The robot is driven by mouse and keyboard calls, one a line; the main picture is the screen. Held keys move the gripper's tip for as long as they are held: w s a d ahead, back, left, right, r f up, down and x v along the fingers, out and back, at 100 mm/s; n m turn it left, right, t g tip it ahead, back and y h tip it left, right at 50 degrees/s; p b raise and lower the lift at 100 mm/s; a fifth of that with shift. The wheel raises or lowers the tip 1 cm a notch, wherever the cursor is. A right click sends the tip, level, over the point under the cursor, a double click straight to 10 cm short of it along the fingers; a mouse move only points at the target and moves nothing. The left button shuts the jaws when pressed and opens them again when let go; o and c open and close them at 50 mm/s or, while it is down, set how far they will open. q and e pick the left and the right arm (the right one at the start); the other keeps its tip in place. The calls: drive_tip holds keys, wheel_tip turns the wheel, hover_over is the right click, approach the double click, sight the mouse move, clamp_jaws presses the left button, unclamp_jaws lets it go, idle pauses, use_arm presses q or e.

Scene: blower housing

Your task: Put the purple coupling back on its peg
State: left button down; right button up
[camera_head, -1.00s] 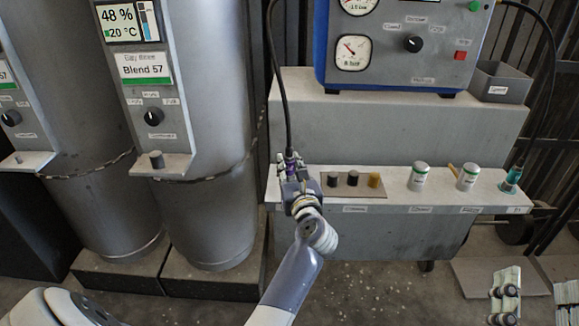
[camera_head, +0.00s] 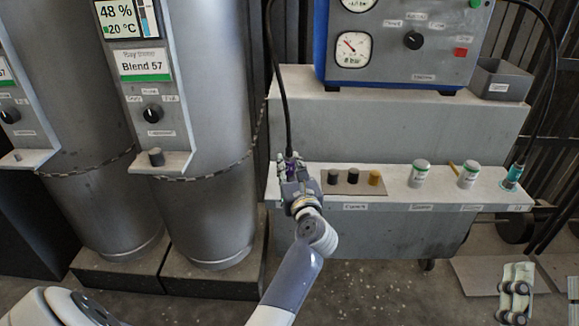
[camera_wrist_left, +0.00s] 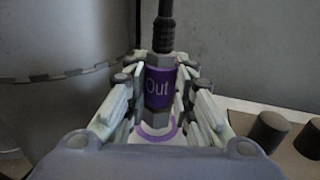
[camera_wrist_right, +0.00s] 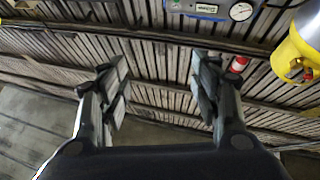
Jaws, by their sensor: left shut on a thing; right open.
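The purple coupling (camera_wrist_left: 160,86), marked "Out", hangs on the end of a black hose and is upright between the fingers of my left gripper (camera_wrist_left: 158,100). The gripper is shut on it. In the head view the coupling (camera_head: 290,168) shows just beyond my left gripper (camera_head: 291,172), at the left end of the shelf. A purple ring (camera_wrist_left: 158,130) shows on the shelf below the coupling. The peg itself is hidden, and I cannot tell whether the coupling touches it. My right gripper (camera_wrist_right: 158,85) is open and empty, away from the shelf.
The shelf (camera_head: 400,197) also holds a plate with black and brown plugs (camera_head: 354,178), two white canisters (camera_head: 420,172) and a teal coupling (camera_head: 514,174) on another hose. A gauge panel (camera_head: 400,45) stands above. Grey tanks (camera_head: 205,130) stand close on the left.

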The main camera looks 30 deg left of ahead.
sight(290, 147)
drive_tip(key=shift+s+r, duration=0.1)
use_arm(q)
drive_tip(key=shift+f, duration=0.3)
use_arm(e)
drive_tip(key=shift+s+r+t, duration=0.55)
drive_tip(key=shift+r+t, duration=0.15)
drive_tip(key=shift+r, duration=0.1)
use_arm(q)
drive_tip(key=c, duration=1.3)
unclamp_jaws()
use_arm(e)
drive_tip(key=shift+r, duration=0.1)
use_arm(q)
wheel_tip(290, 147, up, 10)
